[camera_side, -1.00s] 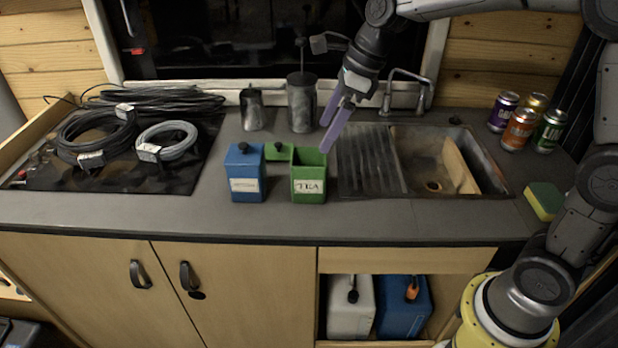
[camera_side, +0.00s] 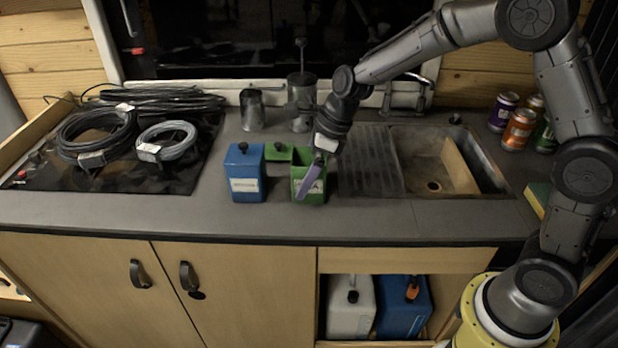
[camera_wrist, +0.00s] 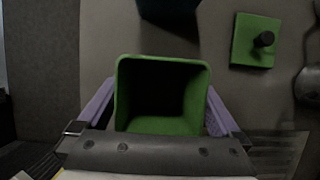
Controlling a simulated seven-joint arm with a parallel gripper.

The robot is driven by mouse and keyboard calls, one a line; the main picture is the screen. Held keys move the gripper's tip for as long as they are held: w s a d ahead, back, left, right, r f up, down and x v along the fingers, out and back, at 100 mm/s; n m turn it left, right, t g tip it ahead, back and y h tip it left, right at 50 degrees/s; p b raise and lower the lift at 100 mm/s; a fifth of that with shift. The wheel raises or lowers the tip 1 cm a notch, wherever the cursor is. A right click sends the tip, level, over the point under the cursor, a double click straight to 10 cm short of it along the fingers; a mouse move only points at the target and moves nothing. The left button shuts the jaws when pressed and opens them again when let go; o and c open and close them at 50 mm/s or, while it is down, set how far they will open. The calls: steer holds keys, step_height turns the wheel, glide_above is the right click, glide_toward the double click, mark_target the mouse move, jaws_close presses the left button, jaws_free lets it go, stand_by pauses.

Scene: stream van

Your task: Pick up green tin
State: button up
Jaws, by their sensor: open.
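The green tin (camera_side: 319,192) stands upright on the counter with its top open, its front label partly covered by a purple finger. The wrist view looks down into its dark, empty-looking inside, with the green rim (camera_wrist: 122,75) in clear sight. My gripper (camera_side: 308,182) is low over the tin, jaws open. In the wrist view my gripper (camera_wrist: 158,98) has one finger outside the tin's left wall and one outside its right wall. I cannot tell whether either finger touches. In the side view one finger lies across the tin's front; the other is hidden.
A blue tin (camera_side: 245,174) stands close to the left. A green lid with a black knob (camera_side: 282,153) lies behind, between the tins. Metal jugs (camera_side: 252,110) stand further back. The sink (camera_side: 420,165) is to the right, with cans (camera_side: 518,130) beyond. The front counter strip is clear.

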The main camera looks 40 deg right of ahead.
steer(key=shift+w+a+f, duration=0.1)
steer(key=shift+f, duration=0.3)
steer(key=shift+c, duration=0.2)
steer(key=c, duration=1.2)
steer(key=shift+r, duration=0.1)
steer(key=shift+c, duration=0.8)
